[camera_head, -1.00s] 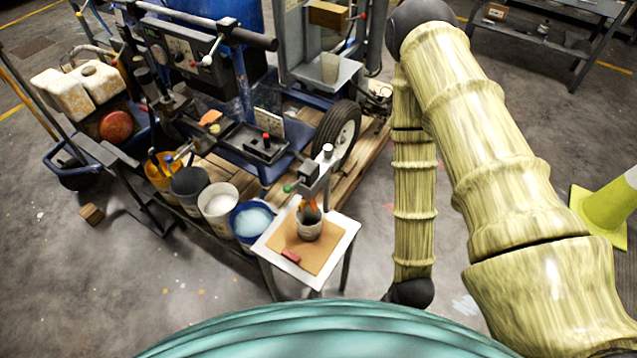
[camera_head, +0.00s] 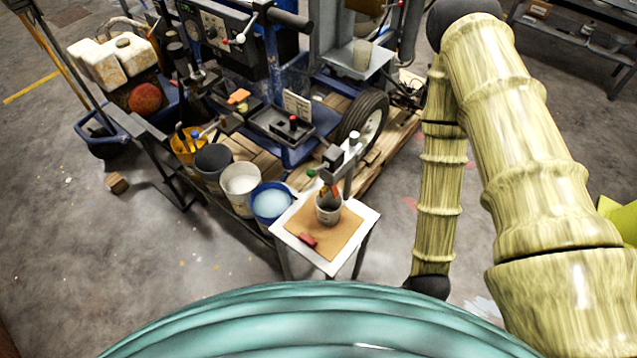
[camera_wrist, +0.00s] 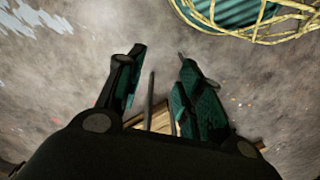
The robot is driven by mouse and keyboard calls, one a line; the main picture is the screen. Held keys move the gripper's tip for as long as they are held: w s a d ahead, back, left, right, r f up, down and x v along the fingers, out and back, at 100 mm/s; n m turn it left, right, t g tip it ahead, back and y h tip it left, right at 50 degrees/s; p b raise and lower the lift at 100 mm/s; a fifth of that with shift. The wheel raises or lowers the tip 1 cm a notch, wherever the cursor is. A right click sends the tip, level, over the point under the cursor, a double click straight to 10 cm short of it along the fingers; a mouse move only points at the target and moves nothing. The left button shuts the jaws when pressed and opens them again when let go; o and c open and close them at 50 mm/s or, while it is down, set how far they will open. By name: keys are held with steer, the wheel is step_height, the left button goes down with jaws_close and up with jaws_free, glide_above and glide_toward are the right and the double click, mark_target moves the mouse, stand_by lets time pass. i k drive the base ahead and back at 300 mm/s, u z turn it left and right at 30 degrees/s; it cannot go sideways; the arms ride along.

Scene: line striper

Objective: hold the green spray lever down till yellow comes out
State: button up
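The spray stand (camera_head: 350,160) rises at the back of a small white table (camera_head: 368,222). A small green tip (camera_head: 311,173), likely the green spray lever, sticks out on its left side. A grey cup (camera_head: 328,209) stands below it on a brown board, with an orange part just above. I see no yellow coming out; the cup's inside is too small to read. My gripper (camera_wrist: 155,75) shows in the wrist view with its two teal fingers apart and nothing between them, above the concrete floor. It is out of sight in the head view, and the lever is not recognisable in the wrist view.
A red block (camera_head: 308,240) lies on the board. Several buckets, including a blue one (camera_head: 271,202), stand left of the table. The striper's wheel (camera_head: 365,120) is behind. A yellow-green cone (camera_head: 620,218) is at the right edge. Open floor lies at left.

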mark_target(311, 173)
steer(key=u, duration=1.5)
steer(key=k, duration=1)
steer(key=z, duration=0.5)
